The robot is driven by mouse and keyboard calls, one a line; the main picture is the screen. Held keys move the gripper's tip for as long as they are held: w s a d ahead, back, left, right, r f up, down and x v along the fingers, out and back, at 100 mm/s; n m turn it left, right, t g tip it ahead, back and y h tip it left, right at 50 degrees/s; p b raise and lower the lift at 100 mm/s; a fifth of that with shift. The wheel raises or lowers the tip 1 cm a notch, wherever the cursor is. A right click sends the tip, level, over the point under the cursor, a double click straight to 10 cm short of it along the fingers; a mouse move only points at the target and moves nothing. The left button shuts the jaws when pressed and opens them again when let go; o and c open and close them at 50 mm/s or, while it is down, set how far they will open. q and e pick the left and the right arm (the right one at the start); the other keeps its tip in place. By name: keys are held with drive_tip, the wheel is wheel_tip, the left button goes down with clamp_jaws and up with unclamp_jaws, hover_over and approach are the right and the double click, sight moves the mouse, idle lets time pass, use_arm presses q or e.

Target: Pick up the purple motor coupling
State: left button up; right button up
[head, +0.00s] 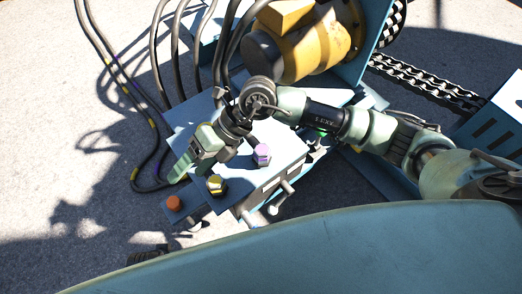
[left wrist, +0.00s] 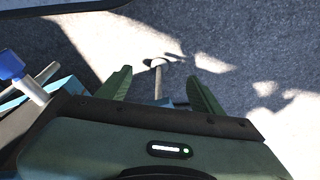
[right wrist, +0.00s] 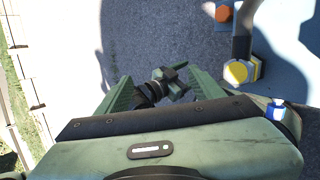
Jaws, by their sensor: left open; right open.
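The purple motor coupling (head: 262,154) stands on the light blue plate (head: 290,155) in the head view, under my right forearm's near side. My right gripper (head: 188,170) is open and empty, to the left of the coupling and over the plate's left edge. In the right wrist view its fingers (right wrist: 160,76) are spread over grey ground, and a small white and blue piece (right wrist: 277,110) at right may be the coupling. My left gripper (left wrist: 158,76) is open and empty in the left wrist view. The coupling cannot be made out there.
A yellow hex piece (head: 216,184) and an orange piece (head: 174,202) sit near the coupling. Handles (head: 284,190) stick out at the plate's front. Black cables (head: 130,85) lie at left. A yellow motor (head: 310,45) stands behind. Open ground lies at far left.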

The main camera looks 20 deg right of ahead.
drive_tip(key=w+d+f+h, duration=0.3)
drive_tip(key=d+f+h, duration=0.1)
drive_tip(key=d, duration=0.3)
drive_tip(key=t+h, duration=0.2)
drive_tip(key=h, duration=0.3)
hover_over(261, 148)
drive_tip(key=shift+a+f+m, duration=0.2)
drive_tip(key=shift+f+m, duration=0.1)
drive_tip(key=shift+f, duration=0.65)
drive_tip(key=f, duration=0.4)
drive_tip(key=f+b, duration=0.1)
drive_tip(key=f, duration=0.2)
drive_tip(key=shift+d, duration=0.25)
drive_tip(key=shift+f, duration=0.35)
use_arm(q)
drive_tip(key=shift+w, duration=0.1)
use_arm(e)
drive_tip(key=shift+c, duration=0.4)
drive_tip(key=shift+r, duration=0.1)
clamp_jaws()
